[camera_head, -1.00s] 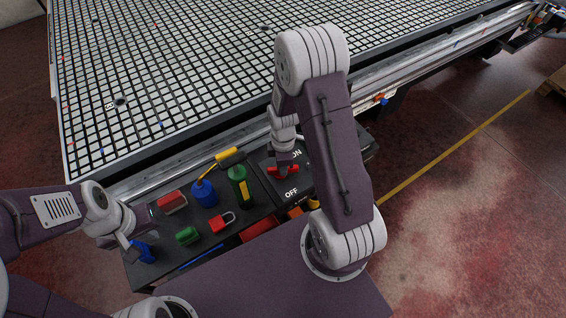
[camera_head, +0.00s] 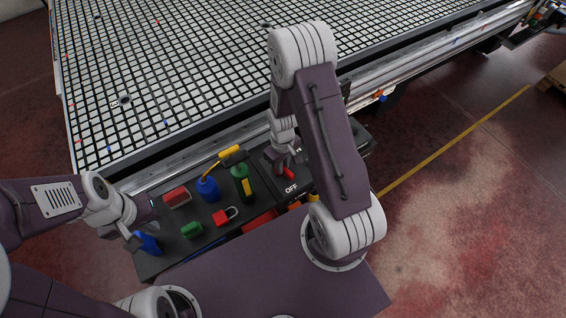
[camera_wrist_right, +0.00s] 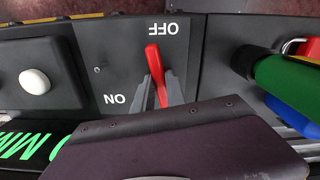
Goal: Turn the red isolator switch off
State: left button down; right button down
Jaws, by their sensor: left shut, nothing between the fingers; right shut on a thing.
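The red switch handle (camera_head: 288,173) is on a dark panel (camera_wrist_right: 212,60) marked ON and OFF. In the head view the handle lies slanted, its near end towards the OFF label (camera_head: 291,188); my right arm partly hides the ON label. In the right wrist view the handle (camera_wrist_right: 153,65) points up towards the OFF label (camera_wrist_right: 163,29), with the ON label (camera_wrist_right: 114,99) at lower left. My right gripper (camera_wrist_right: 160,92) is shut on the handle. My left gripper (camera_head: 133,240) is shut and empty beside a blue object (camera_head: 149,243), away from the switch.
Left of the switch, a dark tray holds a red block (camera_head: 177,197), a blue bottle (camera_head: 208,189), a green and yellow cylinder (camera_head: 242,184), a red padlock (camera_head: 226,216) and a green piece (camera_head: 191,230). A white knob (camera_wrist_right: 35,82) sits beside the panel. The grid table (camera_head: 200,75) lies behind.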

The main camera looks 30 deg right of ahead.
jog(key=shift+a+m, duration=0.1)
jog(key=shift+m, duration=1)
jog(key=c, duration=1.4)
grip_release()
jog(key=shift+o, duration=0.2)
notch_tip(320, 180, up, 9)
jog(key=shift+r+p, duration=0.1)
jog(key=shift+p, duration=0.75)
